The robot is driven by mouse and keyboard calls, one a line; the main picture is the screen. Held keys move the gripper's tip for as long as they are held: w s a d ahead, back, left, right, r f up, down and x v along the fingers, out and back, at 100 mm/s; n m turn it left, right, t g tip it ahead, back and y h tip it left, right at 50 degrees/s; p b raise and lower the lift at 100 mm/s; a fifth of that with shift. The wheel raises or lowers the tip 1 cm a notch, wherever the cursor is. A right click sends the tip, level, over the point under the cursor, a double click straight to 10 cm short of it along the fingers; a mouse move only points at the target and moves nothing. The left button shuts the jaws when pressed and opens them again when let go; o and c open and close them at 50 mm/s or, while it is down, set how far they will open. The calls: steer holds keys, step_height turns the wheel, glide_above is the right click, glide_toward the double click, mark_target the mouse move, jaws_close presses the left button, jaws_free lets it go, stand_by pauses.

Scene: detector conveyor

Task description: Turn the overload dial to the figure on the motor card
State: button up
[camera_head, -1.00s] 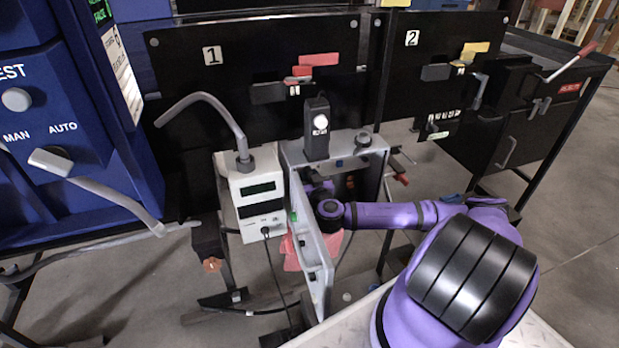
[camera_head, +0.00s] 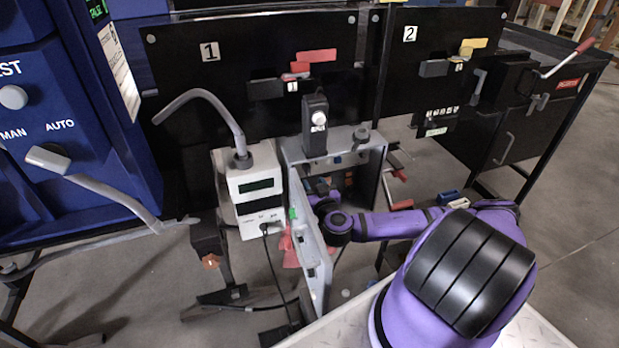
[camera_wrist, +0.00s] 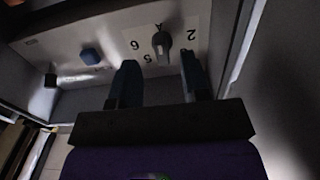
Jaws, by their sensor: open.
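The overload dial (camera_wrist: 161,43) is a small grey knob on a pale panel in the wrist view, with upside-down figures, among them 2, 5 and 6, and an A around it. Its pointer setting is too dark and small to read surely. My gripper (camera_wrist: 160,72) is open, one dark finger on each side below the dial, with nothing between them; whether they touch it I cannot tell. In the head view my purple arm reaches into the open grey box (camera_head: 366,140), where the dial and fingertips are hidden. No motor card is readable.
The box's open door (camera_head: 308,255) stands left of my wrist. A white meter (camera_head: 256,205) hangs left of it. A blue button (camera_wrist: 90,56) and a dark knob (camera_wrist: 50,80) sit on the panel left of the dial. A side wall (camera_wrist: 240,45) is close on the right.

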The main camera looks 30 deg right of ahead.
steer(key=s, duration=0.2)
steer(key=s+a, duration=0.1)
steer(key=s, duration=0.1)
steer(key=shift+s, duration=0.35)
